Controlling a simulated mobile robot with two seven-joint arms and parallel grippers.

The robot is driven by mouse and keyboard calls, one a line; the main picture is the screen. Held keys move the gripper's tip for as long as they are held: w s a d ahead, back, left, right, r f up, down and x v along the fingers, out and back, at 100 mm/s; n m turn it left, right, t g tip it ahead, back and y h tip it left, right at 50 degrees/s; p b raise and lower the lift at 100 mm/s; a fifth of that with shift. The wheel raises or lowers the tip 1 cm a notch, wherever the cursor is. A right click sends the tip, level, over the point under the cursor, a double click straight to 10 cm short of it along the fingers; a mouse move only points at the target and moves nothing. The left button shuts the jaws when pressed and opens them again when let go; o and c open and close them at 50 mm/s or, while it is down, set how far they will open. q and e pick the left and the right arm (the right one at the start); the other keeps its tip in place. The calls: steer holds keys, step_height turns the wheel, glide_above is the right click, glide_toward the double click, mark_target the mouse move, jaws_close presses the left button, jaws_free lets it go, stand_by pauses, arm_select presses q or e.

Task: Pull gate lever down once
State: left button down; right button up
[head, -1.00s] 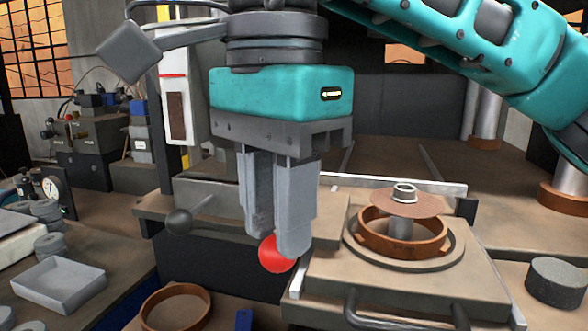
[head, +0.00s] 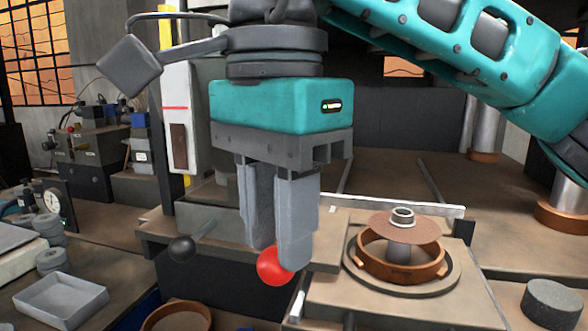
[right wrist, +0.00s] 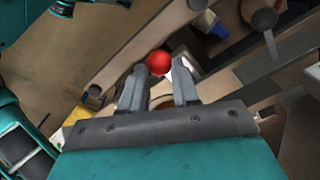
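The red ball knob (head: 275,267), which I take to be the gate lever's end, sits at the front left of the press fixture. Its shaft is hidden. My right gripper (head: 277,262) points down from above, with its fingertips on either side of the knob and the nearer finger partly covering it. My left gripper is not in view.
An orange ring with a flap disc (head: 405,228) on a post stands on the fixture at right. A grey ball-ended lever (head: 182,248) is left of my gripper. A grey tray (head: 62,298) lies at lower left, and a dark round block (head: 552,302) at lower right.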

step_height(320, 180, up, 2)
steer(key=shift+r+p, duration=0.1)
steer(key=shift+p, duration=0.6)
steer(key=shift+w+r+p, duration=0.1)
steer(key=shift+r+p, duration=0.6)
step_height(320, 180, up, 2)
steer(key=shift+r+p, duration=0.15)
steer(key=shift+p, duration=0.85)
steer(key=shift+r+p, duration=0.7)
steer(key=shift+r, duration=0.05)
steer(key=shift+f, duration=0.1)
